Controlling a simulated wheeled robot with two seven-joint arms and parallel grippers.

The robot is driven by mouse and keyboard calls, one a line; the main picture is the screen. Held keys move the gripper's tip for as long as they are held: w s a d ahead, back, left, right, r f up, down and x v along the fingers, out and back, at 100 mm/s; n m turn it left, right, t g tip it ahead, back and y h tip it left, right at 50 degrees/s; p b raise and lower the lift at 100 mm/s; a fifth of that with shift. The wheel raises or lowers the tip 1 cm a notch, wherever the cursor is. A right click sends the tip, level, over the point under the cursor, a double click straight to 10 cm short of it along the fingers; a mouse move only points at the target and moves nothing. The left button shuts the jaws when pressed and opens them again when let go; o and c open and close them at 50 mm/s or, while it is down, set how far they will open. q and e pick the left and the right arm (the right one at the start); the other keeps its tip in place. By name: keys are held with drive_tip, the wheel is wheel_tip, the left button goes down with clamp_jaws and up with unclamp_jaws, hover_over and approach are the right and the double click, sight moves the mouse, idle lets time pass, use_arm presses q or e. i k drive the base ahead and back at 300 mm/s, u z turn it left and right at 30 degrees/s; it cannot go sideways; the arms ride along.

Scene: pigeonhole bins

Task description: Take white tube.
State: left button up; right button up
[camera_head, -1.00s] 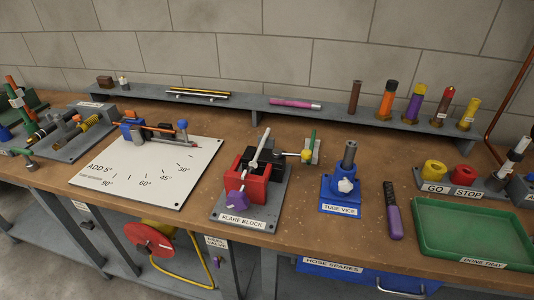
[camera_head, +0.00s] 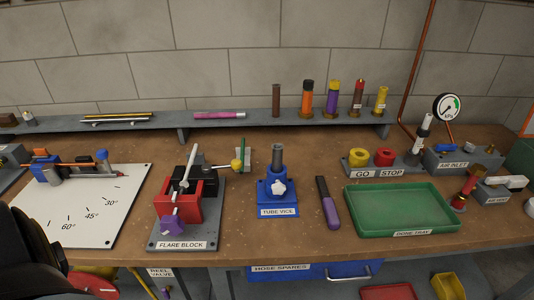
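A pale white-grey tube (camera_head: 189,164) leans steeply in the red clamp (camera_head: 196,204) of the flare block (camera_head: 183,243), left of the middle of the bench. A purple knob (camera_head: 172,225) sits at the front of the clamp, and a lever with a yellow knob (camera_head: 237,165) sticks out to its right. A dark rounded part at the lower left edge looks like my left arm, left of the flare block. Neither gripper's fingers show in this view.
A blue tube vice (camera_head: 277,207) holding a grey cylinder, a purple-handled tool (camera_head: 328,203) and an empty green tray (camera_head: 421,234) stand to the right. A white angle board (camera_head: 105,192) lies left. Several coloured cylinders stand on the back shelf (camera_head: 225,119).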

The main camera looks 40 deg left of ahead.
sight(185, 182)
drive_tip(key=z, duration=1.25)
drive_tip(key=k, duration=2.35)
drive_tip(key=u, duration=2.4)
